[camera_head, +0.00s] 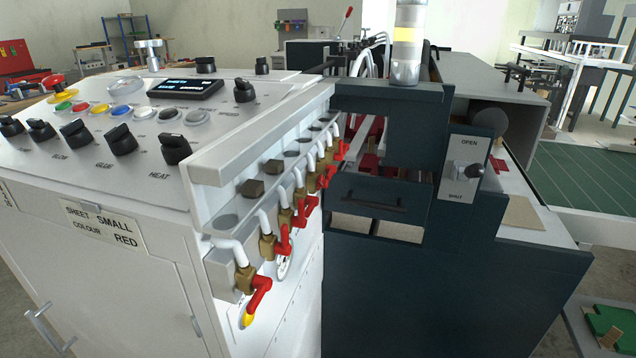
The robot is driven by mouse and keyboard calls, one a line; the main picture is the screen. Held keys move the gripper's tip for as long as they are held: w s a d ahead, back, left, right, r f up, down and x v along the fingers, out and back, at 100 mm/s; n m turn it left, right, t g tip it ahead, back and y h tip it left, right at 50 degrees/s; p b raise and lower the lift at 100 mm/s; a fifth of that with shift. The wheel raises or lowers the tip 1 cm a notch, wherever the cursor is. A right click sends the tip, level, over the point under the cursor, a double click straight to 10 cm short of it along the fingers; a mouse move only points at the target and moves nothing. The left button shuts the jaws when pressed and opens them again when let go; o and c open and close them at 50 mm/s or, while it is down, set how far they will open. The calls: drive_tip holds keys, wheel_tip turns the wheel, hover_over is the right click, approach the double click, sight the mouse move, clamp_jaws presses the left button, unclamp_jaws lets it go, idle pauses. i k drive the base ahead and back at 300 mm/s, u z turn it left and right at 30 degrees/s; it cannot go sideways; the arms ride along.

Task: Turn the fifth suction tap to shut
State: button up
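A row of suction taps runs away from me along the side of the white machine cabinet, under a grey rail. Each tap has a brass body and a red lever. The nearest tap (246,281) has its red lever angled across and down, with a yellow patch below it. The second tap (268,247) and third tap (285,215) follow behind it. The farther taps (325,172) overlap, so I cannot clearly tell which is the fifth or how its lever is set. White hoses rise from the taps. My gripper is not in view.
The grey rail (270,135) overhangs the taps. A dark machine body (450,290) stands close to their right, with an OPEN/SHUT switch plate (462,170). The cabinet top carries black knobs (120,139) and coloured buttons. A door handle (48,330) sticks out at lower left.

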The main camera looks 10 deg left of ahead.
sight(322, 182)
drive_tip(key=u, duration=0.3)
drive_tip(key=k, duration=1.45)
drive_tip(key=z, duration=0.45)
drive_tip(key=i, duration=1)
drive_tip(key=u, duration=0.05)
